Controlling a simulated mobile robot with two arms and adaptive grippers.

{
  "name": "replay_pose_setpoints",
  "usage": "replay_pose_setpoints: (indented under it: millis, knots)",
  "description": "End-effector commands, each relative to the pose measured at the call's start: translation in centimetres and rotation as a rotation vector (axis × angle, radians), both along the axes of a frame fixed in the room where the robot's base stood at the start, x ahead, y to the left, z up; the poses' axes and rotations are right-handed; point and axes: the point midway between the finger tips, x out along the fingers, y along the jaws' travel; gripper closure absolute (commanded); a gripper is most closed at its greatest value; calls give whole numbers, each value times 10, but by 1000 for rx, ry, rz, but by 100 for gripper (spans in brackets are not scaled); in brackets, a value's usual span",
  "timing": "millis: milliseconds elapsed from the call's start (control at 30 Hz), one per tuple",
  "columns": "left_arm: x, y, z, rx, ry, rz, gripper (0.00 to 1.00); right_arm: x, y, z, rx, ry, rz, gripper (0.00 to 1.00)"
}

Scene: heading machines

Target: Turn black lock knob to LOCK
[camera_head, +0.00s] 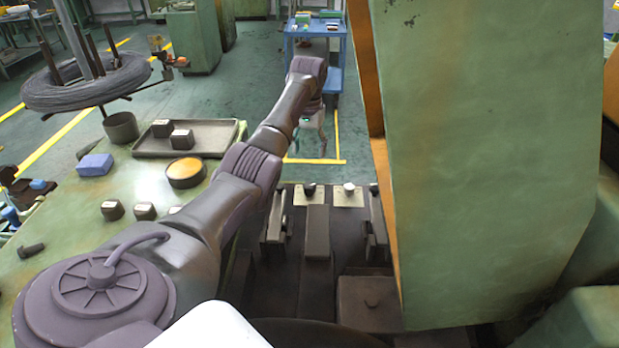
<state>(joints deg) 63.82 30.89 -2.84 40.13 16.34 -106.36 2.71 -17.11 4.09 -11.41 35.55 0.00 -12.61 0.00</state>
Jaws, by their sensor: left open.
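A small black knob (309,188) sits on a pale square plate at the far end of the dark machine bed. Which way it points is too small to tell. A silver-white knob (348,187) sits on a similar pale plate just to its right. No LOCK lettering is readable. My left arm reaches in from the lower left, and its gripper (318,143) hangs at the arm's end, above the black knob in the picture and apart from it. The gripper is open with nothing visible in it, though the wrist partly hides it. My right gripper is out of view.
A large green machine panel (480,150) with an orange edge closes off the right side. On the left, a green worktop (60,225) carries a tray (207,150), a round tin (186,173) and a blue block (95,164). A blue cart (331,85) stands behind.

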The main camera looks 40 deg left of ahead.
Motion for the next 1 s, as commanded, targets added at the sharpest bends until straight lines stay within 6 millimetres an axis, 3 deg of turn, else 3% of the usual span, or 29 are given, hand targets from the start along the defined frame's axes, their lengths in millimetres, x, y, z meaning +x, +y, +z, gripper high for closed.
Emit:
replay_pose_setpoints:
  millis: [267,700,1000]
  knots:
    - [-1,0,-18,-1,3,0,37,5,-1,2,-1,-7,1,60]
    - [-1,-1,-108,-3,1,0,37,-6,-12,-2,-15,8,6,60]
    - [0,-1,-137,-1,0,0,37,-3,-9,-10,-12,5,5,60]
